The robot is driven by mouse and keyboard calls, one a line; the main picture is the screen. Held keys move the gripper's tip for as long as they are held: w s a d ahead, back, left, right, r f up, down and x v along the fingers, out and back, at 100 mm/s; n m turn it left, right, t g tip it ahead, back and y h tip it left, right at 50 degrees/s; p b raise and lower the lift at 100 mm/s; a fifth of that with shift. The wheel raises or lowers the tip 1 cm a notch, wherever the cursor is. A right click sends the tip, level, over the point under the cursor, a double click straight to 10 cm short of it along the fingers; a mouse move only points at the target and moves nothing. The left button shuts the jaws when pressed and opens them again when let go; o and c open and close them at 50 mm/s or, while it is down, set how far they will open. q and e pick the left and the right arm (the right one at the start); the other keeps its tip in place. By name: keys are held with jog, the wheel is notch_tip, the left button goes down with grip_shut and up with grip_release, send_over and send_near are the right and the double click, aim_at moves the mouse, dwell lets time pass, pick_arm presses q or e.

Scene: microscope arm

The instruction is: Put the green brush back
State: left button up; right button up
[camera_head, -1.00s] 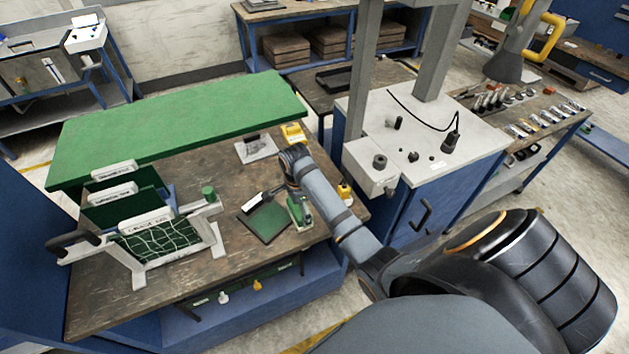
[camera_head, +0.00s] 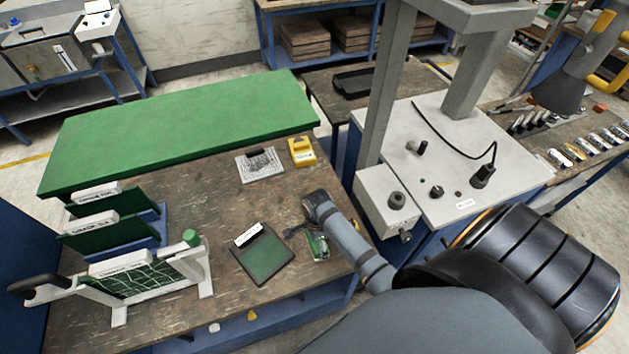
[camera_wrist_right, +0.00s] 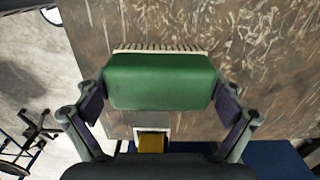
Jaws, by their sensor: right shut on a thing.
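The green brush (camera_wrist_right: 160,82) is between the fingers of my right gripper (camera_wrist_right: 162,100) in the right wrist view. Its pale bristles show along its far edge, against the worn brown table. In the head view the brush (camera_head: 318,246) shows partly below my right wrist, near the table's front right edge. My right gripper (camera_head: 314,238) is shut on it. I cannot tell whether the brush touches the table. A dark square tray with a green inside and a white label (camera_head: 266,257) lies just left of the brush. My left gripper is out of view.
A grey machine (camera_head: 440,155) stands on the right. The table's middle is clear.

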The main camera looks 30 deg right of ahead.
jog(key=shift+f, duration=0.1)
jog(key=o, duration=0.8)
jog(key=shift+s+a+r, duration=0.2)
jog(key=shift+s+a, duration=0.1)
jog(key=shift+o, duration=0.2)
jog(key=shift+s+a+r, duration=0.2)
jog(key=shift+s+a, duration=0.05)
jog(key=shift+s, duration=0.05)
jog(key=shift+w+d, duration=0.1)
jog(key=shift+w, duration=0.05)
jog(key=shift+w+d+r, duration=0.1)
jog(key=shift+r, duration=0.15)
notch_tip(320, 180, up, 10)
jog(key=shift+r+b, duration=0.2)
jog(key=shift+b, duration=1.05)
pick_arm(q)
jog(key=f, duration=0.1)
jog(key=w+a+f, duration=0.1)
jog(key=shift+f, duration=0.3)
pick_arm(e)
jog(key=shift+r, duration=0.5)
